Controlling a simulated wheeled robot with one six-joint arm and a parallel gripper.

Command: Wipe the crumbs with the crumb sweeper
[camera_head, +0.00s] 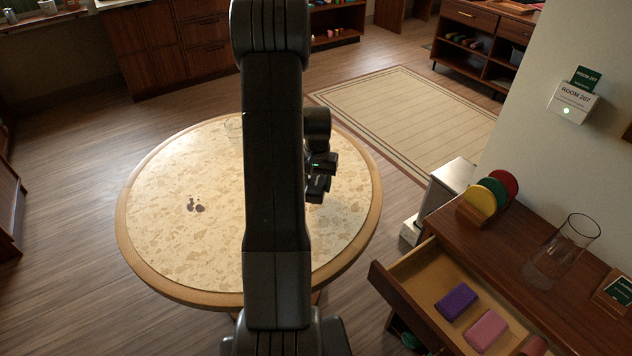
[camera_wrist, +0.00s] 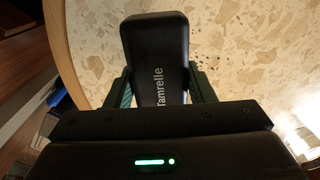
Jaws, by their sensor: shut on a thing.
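The crumb sweeper (camera_wrist: 157,50) is a black rounded block with pale lettering, seen in the wrist view. My gripper (camera_wrist: 160,88) is shut on it, with one finger on each side. In the head view, my gripper (camera_head: 318,186) is over the right part of the round table (camera_head: 160,250), partly hidden by my arm. The sweeper hangs there as a dark shape (camera_head: 317,188); I cannot tell if it touches the top.
A clear glass item (camera_head: 233,128) stands near the table's far edge. At right, an open drawer (camera_head: 415,300) holds purple (camera_head: 456,301) and pink (camera_head: 487,331) blocks. A glass vessel (camera_head: 562,252) and coloured discs (camera_head: 492,191) stand on the cabinet. The table's left part looks mostly clear.

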